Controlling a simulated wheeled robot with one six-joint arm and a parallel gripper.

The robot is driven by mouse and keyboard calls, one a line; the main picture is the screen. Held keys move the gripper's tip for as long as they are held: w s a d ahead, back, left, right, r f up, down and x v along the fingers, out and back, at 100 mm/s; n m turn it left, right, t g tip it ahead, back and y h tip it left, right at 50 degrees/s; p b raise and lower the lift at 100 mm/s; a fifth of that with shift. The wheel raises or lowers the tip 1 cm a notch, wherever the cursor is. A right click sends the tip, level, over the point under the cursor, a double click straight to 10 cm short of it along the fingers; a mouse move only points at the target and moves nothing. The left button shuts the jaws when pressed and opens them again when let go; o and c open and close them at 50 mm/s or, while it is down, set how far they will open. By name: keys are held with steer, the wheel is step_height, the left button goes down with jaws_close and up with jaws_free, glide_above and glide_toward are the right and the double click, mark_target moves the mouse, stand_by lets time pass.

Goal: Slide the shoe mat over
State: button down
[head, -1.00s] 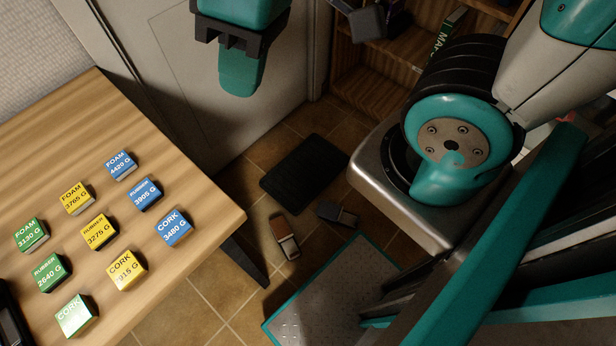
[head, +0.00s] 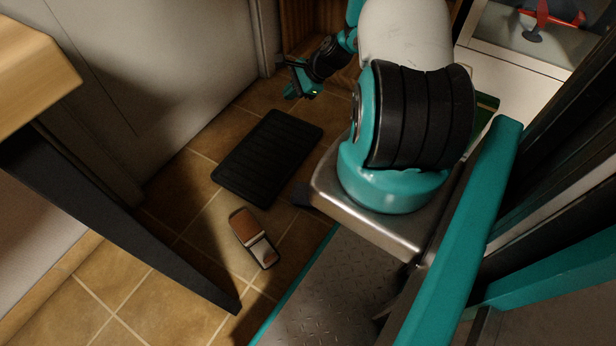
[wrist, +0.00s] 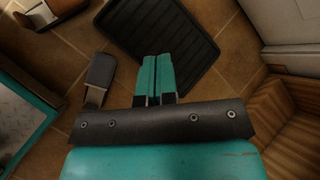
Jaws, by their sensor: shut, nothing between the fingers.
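The shoe mat (head: 268,157) is a black ribbed tray with a raised rim, lying flat on the tiled floor in front of the door. It also shows in the wrist view (wrist: 165,35), beyond my fingers. My gripper (head: 291,92) is past the mat's far right end in the head view, apart from it there. In the wrist view my gripper (wrist: 155,62) has its two teal fingers together and empty, pointing down, with the tips overlapping the mat's edge in the picture. I cannot tell whether they touch it.
A brown-and-grey shoe (head: 254,238) lies on the tiles near the mat. A dark shoe (wrist: 100,75) lies left of my fingers in the wrist view. A grey door (head: 180,75) and wooden shelf (wrist: 290,110) bound the floor. A table leg (head: 120,225) stands at left.

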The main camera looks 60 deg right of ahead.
steer(key=s+d+f+m+t+h+b, duration=0.1)
steer(key=s+d+f+m+b, duration=0.2)
steer(key=f, duration=0.6)
steer(key=s+d+f+m+h+b, duration=0.1)
steer(key=s+d+f+m+b, duration=0.2)
steer(key=f, duration=0.6)
steer(key=m+t+h+b, duration=0.15)
steer(key=m+b, duration=0.35)
steer(key=b, duration=0.5)
glide_toward(302, 161)
steer(key=shift+g, duration=0.25)
step_height(302, 161, down, 5)
steer(key=shift+w+d+r, duration=0.1)
steer(key=shift+w+r, duration=0.05)
steer(key=shift+r, duration=0.1)
steer(key=w+b, duration=0.1)
steer(key=w, duration=0.2)
steer(key=shift+w+f, duration=0.15)
steer(key=shift+w, duration=0.15)
steer(key=shift+w+b, duration=0.45)
steer(key=shift+w, duration=0.1)
